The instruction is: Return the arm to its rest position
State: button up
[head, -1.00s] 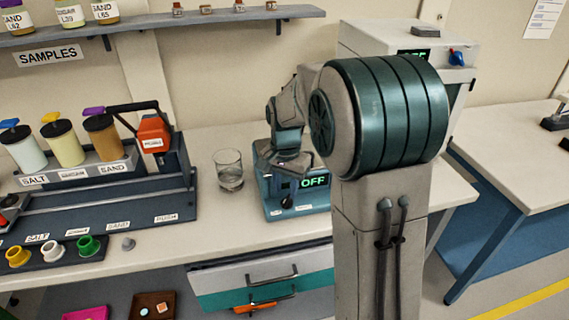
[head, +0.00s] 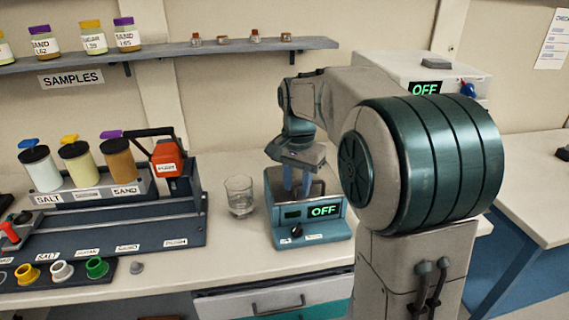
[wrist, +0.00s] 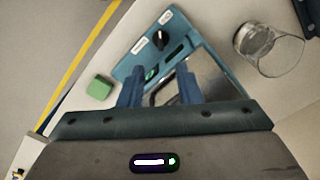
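My arm reaches over the bench, bent at a large teal joint. My gripper (head: 297,188) points down just above a teal device (head: 312,228) whose display reads OFF. In the wrist view the two blue fingers of my gripper (wrist: 159,92) stand apart, with no object clearly held between them. The device (wrist: 148,58) with its black knob lies beyond and below the fingers. The fingertips overlap the device in both views, so I cannot tell whether they touch it.
A glass beaker (head: 239,196) stands just left of the device. A rack with labelled jars (head: 78,163) and an orange unit (head: 166,158) is further left. A shelf (head: 170,52) runs above. A white box (head: 425,72) stands behind my arm. A green block (wrist: 100,87) shows in the wrist view.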

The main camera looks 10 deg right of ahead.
jog(key=s+f+n+t, duration=0.1)
jog(key=s+n, duration=0.3)
jog(key=s, duration=0.6)
jog(key=s+f+n+t, duration=0.1)
jog(key=s+f+n, duration=0.3)
jog(key=s, duration=0.7)
jog(key=shift+d+t, duration=0.35)
jog(key=shift+t, duration=0.05)
